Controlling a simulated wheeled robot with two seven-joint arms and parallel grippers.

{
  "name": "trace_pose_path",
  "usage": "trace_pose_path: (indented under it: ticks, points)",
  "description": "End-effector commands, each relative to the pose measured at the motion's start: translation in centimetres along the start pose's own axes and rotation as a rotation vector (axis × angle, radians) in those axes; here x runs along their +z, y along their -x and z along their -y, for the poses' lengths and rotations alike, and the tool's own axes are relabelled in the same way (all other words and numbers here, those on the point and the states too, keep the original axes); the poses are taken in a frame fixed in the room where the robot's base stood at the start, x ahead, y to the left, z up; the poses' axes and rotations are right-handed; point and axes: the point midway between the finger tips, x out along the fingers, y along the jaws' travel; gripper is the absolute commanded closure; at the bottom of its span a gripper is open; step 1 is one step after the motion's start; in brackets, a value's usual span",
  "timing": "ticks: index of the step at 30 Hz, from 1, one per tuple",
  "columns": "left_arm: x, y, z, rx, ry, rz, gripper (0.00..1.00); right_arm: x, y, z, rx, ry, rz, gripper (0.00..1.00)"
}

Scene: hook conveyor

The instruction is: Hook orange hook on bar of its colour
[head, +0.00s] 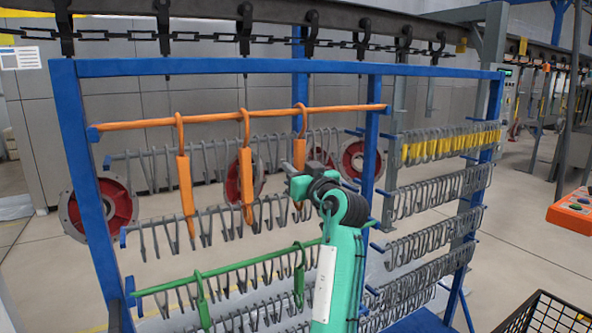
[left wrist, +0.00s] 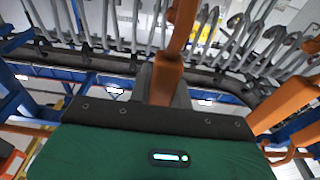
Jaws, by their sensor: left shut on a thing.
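The orange bar (head: 245,116) runs across the top of the blue rack's left bay. Two orange hooks, one on the left (head: 185,185) and one in the middle (head: 246,175), hang from it. A third orange hook (head: 300,152) is at the bar's right part, its curved top at the bar; whether it bears on the bar I cannot tell. My left gripper (head: 299,184) is shut on this third hook, with its lower part partly hidden by the gripper. In the left wrist view the held orange hook (left wrist: 168,78) stands between the fingers. My right gripper is not in view.
The blue rack (head: 88,190) holds rows of grey hooks (head: 265,215) close around my gripper. A green bar (head: 230,268) with green hooks is below. Yellow hooks (head: 450,145) hang in the right bay. A black basket (head: 545,315) is at lower right.

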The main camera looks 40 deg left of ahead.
Motion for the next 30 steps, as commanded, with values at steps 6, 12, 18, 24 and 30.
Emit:
trace_pose_path:
  ticks: [6, 12, 18, 24, 30]
  points:
    - [-0.04, -0.01, 0.0, 0.0, 0.0, -0.001, 1.0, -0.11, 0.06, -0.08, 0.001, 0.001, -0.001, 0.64]
    - [-0.04, -0.01, 0.01, 0.0, 0.0, -0.001, 1.0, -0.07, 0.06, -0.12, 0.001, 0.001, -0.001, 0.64]
    - [-0.03, -0.01, 0.01, 0.0, 0.0, -0.001, 0.55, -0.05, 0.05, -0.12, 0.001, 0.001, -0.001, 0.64]
    - [-0.01, -0.01, 0.01, 0.0, 0.0, 0.0, 0.55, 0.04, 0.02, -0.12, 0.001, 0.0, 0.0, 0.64]
    - [0.18, 0.86, -0.07, 0.002, 0.001, 0.001, 0.55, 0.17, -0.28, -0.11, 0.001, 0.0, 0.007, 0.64]
